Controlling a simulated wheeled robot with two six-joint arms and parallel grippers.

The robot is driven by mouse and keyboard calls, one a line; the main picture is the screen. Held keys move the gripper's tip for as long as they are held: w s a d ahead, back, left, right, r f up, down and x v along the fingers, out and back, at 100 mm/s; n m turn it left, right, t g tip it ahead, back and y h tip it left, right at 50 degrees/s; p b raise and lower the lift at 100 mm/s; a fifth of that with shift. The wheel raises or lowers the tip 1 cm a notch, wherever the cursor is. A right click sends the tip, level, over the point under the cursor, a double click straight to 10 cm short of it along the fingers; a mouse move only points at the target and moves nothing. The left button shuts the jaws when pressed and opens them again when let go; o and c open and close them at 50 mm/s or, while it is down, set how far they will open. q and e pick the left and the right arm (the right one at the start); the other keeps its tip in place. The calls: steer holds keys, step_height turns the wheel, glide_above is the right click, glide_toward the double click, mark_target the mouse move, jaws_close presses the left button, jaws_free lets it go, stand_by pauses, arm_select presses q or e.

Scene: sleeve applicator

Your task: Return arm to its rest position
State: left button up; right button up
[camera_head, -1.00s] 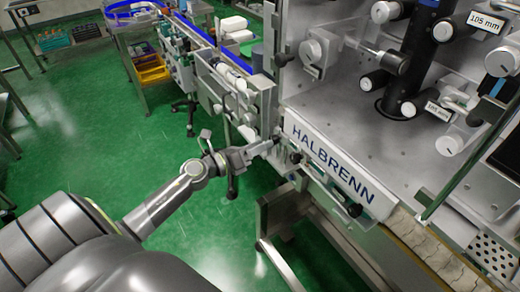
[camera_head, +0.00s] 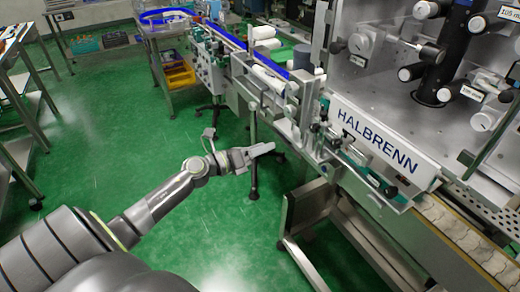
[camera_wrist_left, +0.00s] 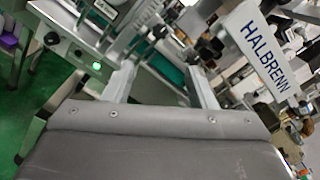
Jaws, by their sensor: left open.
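My left arm (camera_head: 150,207) reaches in from the lower left of the head view. Its gripper (camera_head: 268,149) is held out over the green floor, to the left of the machine and apart from it. In the left wrist view the two fingers (camera_wrist_left: 162,85) stand spread apart with nothing between them. The sleeve applicator's HALBRENN panel (camera_head: 385,142) is to the right of the gripper in the head view, and it also shows at the upper right of the wrist view (camera_wrist_left: 262,52). My right gripper is in neither view.
A conveyor with a blue rail (camera_head: 222,36) runs behind the gripper toward the machine. A steel machine leg (camera_head: 288,215) stands to the lower right. A cart with a yellow bin (camera_head: 180,76) is at the back. The green floor (camera_head: 95,130) at left is open.

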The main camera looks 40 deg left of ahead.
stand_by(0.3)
arm_select(q)
steer(key=s+a+f+n+g+y, duration=0.15)
steer(key=a+f+n+y, duration=0.25)
steer(key=f+n, duration=0.45)
steer(key=s+a+f+n+y, duration=0.3)
steer(key=f+n, duration=0.3)
steer(key=f, duration=0.6)
steer(key=s+f+n+g+y, duration=0.35)
steer(key=s+f+n, duration=0.45)
steer(key=s+f, duration=0.5)
steer(key=s+d+f+n+g, duration=0.3)
steer(key=s+f, duration=0.4)
steer(key=s, duration=0.3)
steer(key=s+d+f+n+g+h, duration=0.1)
steer(key=s+d+f+n+g, duration=0.2)
steer(key=s+f, duration=0.4)
steer(key=s+d+f+n+g+h, duration=0.1)
steer(key=s+d+f+n+g, duration=0.3)
steer(key=s, duration=0.9)
step_height(320, 180, down, 3)
steer(key=d+n, duration=0.1)
steer(key=d, duration=0.1)
steer(key=shift+d, duration=0.4)
